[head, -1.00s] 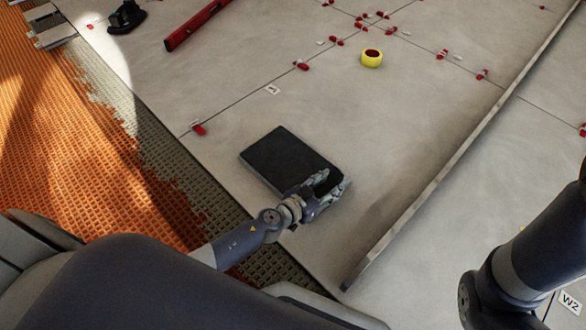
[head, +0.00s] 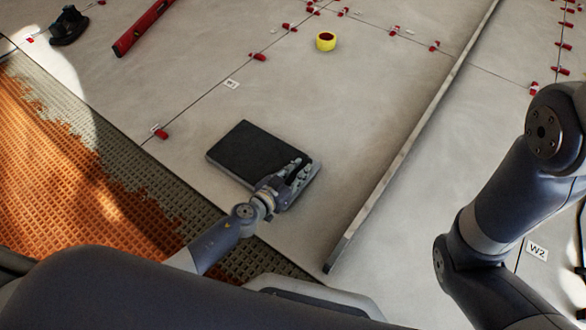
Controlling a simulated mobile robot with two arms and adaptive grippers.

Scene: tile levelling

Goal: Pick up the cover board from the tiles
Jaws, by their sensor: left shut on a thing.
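The cover board is a dark flat rectangular board (head: 245,150) with a pale edge, in the middle left of the head view over the grey tiles (head: 180,95). My left gripper (head: 298,172) is at the board's lower right end and shut on it. The fingers hide part of that end. I cannot tell whether the board touches the tiles or is slightly above them. My right arm comes in at the right, but its gripper is out of view.
A long straightedge (head: 408,142) lies right of the board. A yellow tape roll (head: 326,41), red levelling wedges (head: 258,57), a red level (head: 142,27) and a dark tool (head: 69,25) lie farther back. Orange matting (head: 60,165) with grey mortar borders the tiles at left.

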